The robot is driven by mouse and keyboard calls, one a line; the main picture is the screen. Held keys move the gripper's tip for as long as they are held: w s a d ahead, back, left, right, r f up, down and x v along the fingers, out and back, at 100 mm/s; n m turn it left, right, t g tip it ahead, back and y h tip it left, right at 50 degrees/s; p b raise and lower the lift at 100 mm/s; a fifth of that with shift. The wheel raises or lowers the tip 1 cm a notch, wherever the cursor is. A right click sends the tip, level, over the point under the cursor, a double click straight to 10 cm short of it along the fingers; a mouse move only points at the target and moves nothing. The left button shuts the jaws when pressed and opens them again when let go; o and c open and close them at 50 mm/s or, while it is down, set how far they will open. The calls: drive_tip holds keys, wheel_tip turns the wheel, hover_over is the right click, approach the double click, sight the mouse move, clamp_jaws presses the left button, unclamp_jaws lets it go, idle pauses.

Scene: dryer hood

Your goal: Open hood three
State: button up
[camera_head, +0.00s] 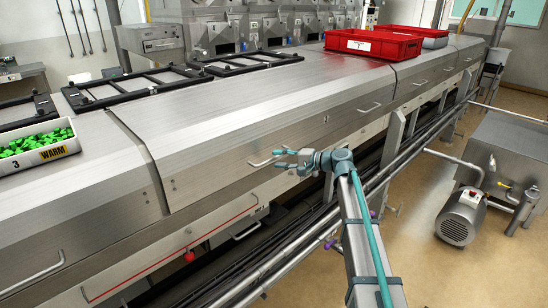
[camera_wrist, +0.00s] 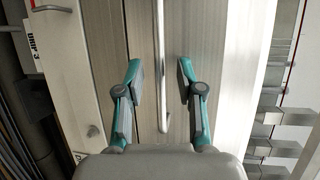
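A long metal hood (camera_head: 220,115) lies shut on the dryer in the head view, with a thin bar handle (camera_head: 262,162) on its sloped front. My gripper (camera_head: 284,158) is at the right end of this handle. In the wrist view my gripper (camera_wrist: 160,68) is open, with one finger on each side of the handle bar (camera_wrist: 158,50). Gaps show between the bar and both fingers. The bar's lower end bends just ahead of the palm.
A white bin (camera_head: 62,152) of green pieces, marked 3 and WARM, stands on the left hood. Black frames (camera_head: 140,86) lie behind the hood. Red crates (camera_head: 372,44) sit on top farther right. Rails and pipes (camera_head: 400,150) run along the front.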

drive_tip(key=shift+x, duration=1.35)
clamp_jaws()
